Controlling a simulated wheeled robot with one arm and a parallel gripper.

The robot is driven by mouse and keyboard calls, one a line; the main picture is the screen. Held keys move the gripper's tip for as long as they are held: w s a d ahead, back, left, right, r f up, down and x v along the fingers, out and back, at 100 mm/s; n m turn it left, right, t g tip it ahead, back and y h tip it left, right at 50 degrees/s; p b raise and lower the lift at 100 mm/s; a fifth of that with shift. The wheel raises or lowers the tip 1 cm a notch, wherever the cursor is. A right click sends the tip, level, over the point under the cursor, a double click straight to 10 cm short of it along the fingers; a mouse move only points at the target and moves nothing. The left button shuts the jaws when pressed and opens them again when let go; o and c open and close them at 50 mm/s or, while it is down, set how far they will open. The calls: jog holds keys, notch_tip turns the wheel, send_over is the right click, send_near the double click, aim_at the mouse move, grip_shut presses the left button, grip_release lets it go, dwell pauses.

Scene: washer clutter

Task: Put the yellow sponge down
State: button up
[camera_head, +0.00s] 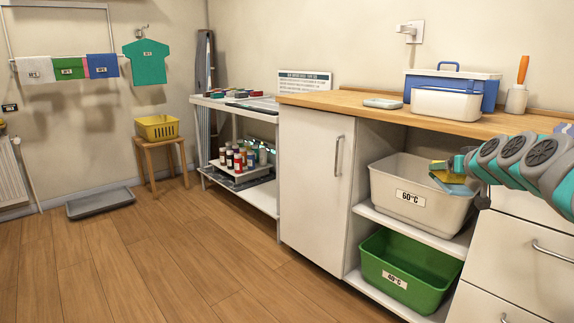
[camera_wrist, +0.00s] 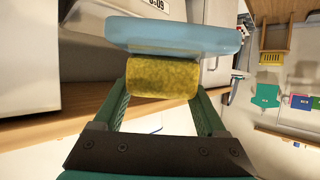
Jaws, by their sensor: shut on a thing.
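The yellow sponge (camera_wrist: 163,77) is between the two green fingers of my gripper (camera_wrist: 163,92) in the wrist view, and my gripper is shut on it. A pale blue slab (camera_wrist: 172,36) lies right against or just beyond the sponge; I cannot tell whether the two are joined. In the head view my gripper (camera_head: 457,165) is at the right, with the yellow sponge (camera_head: 439,165) and the blue slab (camera_head: 449,177) small at its end. They appear in front of or over the white 60°C bin (camera_head: 400,205); the exact height is unclear.
A green 40°C bin (camera_head: 385,285) stands on the shelf below. The wooden counter (camera_head: 345,103) above holds a white tub (camera_head: 445,104), a blue box (camera_head: 482,85) and a pale flat item (camera_head: 383,103). A cabinet door (camera_head: 305,180) closes the left side.

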jog(key=w+a+f+p, duration=0.1)
jog(key=w+a+f, duration=0.2)
jog(key=a+f, duration=0.5)
jog(key=w+a+f, duration=0.3)
jog(key=a+f, duration=0.3)
jog(key=f, duration=0.3)
jog(key=s+a+f, duration=0.2)
jog(key=a+f, duration=0.4)
jog(key=a, duration=0.1)
jog(key=s+a+f+n+y+p, duration=0.1)
jog(key=s+a+f, duration=0.1)
jog(key=a+f, duration=0.4)
jog(key=shift+s+a+f, duration=0.25)
jog(key=shift+a+f, duration=0.05)
jog(key=shift+a, duration=0.25)
